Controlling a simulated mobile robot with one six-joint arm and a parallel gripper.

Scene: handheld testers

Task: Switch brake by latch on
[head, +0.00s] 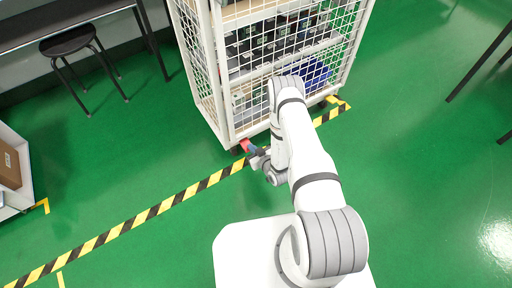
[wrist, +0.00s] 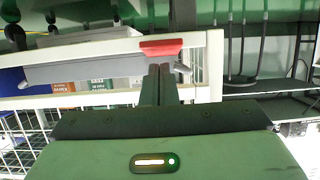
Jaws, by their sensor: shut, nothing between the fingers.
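The red brake latch (head: 245,145) is low at the near left corner of the white wire-mesh cart (head: 222,80). In the wrist view the red latch (wrist: 160,47) shows as a short red bar close to my fingertips. My gripper (head: 256,153) is beside the latch at the cart's corner. In the wrist view my gripper (wrist: 160,70) has its two dark fingers together and empty, the tips at the latch's edge. I cannot tell whether they touch it. The wheel behind the latch is mostly hidden.
The cart holds several dark testers (head: 270,40) and a blue bin (head: 312,77). Yellow-black floor tape (head: 150,213) runs under its front edge. A black stool (head: 68,42) stands at the upper left. Green floor is clear on both sides of me.

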